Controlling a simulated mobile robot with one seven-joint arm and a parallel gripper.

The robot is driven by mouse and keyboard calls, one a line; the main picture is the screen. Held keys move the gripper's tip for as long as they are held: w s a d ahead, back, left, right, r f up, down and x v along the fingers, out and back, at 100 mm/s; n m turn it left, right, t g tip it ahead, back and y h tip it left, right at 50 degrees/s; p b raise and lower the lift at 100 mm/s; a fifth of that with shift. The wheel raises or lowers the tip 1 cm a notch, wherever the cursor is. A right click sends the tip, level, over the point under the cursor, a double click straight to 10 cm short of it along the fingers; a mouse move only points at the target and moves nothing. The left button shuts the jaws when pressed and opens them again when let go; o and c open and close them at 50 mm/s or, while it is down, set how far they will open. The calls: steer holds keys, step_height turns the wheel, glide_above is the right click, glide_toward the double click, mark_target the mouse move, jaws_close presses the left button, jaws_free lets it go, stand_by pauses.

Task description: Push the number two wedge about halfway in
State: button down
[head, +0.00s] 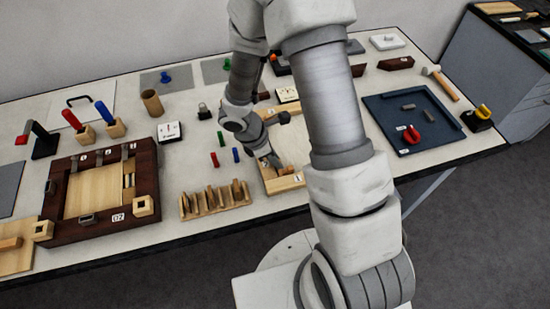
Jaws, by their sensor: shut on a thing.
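My gripper (271,160) is low over the left front part of a light wooden frame (289,183), in the middle of the table. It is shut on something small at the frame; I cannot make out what. A card marked 1 (297,178) is on the frame's front edge. Much of the frame's right side is behind my arm. A dark wooden frame (62,177) marked 02 lies at the left, with several small numbered tags and grey-topped pieces along its back rail. I cannot tell which piece is the number two wedge.
A wooden rack (216,210) with several upright pieces stands left of my gripper, near the table's front edge. Small red (214,159), green (221,138) and blue (236,155) pegs stand behind it. A dark blue tray (440,108) with a red magnet lies to the right.

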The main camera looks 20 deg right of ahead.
steer(key=shift+s, duration=0.1)
steer(key=c, duration=0.8)
jaws_free()
steer(key=shift+r, duration=0.15)
steer(key=p+v, duration=0.2)
steer(key=v, duration=1.5)
steer(key=shift+a, duration=0.15)
steer(key=shift+r, duration=0.15)
steer(key=s+d+r+m+t+y, duration=0.2)
steer(key=s+r+m, duration=0.4)
steer(key=r+m, duration=0.3)
steer(key=s+d+r+m+t+y, duration=0.2)
steer(key=s+d+r+m+t, duration=0.1)
steer(key=s+d+r+m, duration=0.2)
step_height(320, 180, up, 4)
steer(key=s+m, duration=0.2)
steer(key=m, duration=0.2)
steer(key=shift+r+t, duration=0.15)
steer(key=shift+t, duration=0.15)
